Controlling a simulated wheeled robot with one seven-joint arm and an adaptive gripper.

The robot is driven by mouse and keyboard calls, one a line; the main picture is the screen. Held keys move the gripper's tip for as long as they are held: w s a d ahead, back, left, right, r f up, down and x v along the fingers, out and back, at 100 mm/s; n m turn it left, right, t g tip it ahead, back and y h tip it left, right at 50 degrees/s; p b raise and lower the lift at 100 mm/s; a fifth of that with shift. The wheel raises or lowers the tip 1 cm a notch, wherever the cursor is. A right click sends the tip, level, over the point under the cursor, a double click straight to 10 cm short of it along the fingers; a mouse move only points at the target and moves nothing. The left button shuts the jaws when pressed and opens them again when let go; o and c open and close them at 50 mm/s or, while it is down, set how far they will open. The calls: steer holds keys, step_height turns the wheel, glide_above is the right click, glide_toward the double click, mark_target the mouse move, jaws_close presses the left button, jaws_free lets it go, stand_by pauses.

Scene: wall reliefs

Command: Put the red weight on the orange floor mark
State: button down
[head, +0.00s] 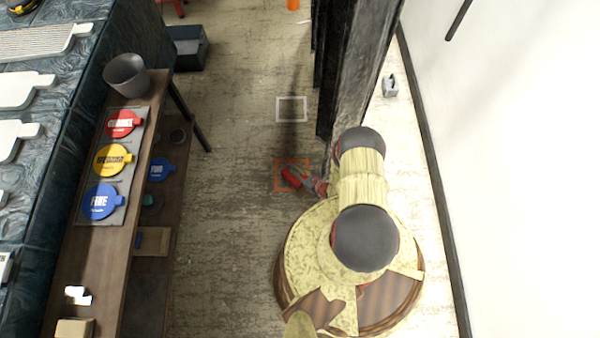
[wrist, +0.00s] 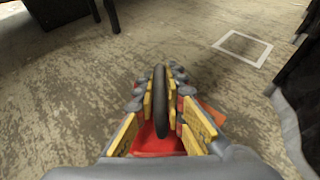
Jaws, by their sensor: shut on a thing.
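The red weight (head: 291,177) shows over the orange floor mark (head: 277,179) in the head view. In the wrist view the red weight (wrist: 158,141) has a dark ring-shaped handle, and my gripper (wrist: 161,100) is shut on that handle with its yellow-padded fingers on both sides. A piece of the orange mark (wrist: 212,112) shows just right of the fingers; the rest is hidden behind gripper and weight. In the head view my gripper (head: 308,184) is small and partly covered by my arm. I cannot tell whether the weight touches the floor.
A white square floor mark (head: 291,109) lies beyond the orange one. A dark panel (head: 350,60) stands close on the right. A wooden bench (head: 125,235) with coloured discs and a grey bucket (head: 125,74) is at left. The floor between bench and mark is clear.

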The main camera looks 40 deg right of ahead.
steer(key=w+f+b, duration=0.1)
steer(key=f, duration=0.1)
steer(key=w+f+b, duration=0.1)
steer(key=w+f, duration=0.1)
steer(key=shift+w, duration=0.15)
steer(key=f, duration=0.1)
steer(key=f+b, duration=0.1)
steer(key=f, duration=0.1)
steer(key=shift+w+f+b, duration=0.25)
steer(key=shift+b, duration=0.15)
steer(key=c, duration=1.8)
jaws_free()
steer(key=shift+s+f, duration=0.1)
steer(key=shift+c, duration=0.2)
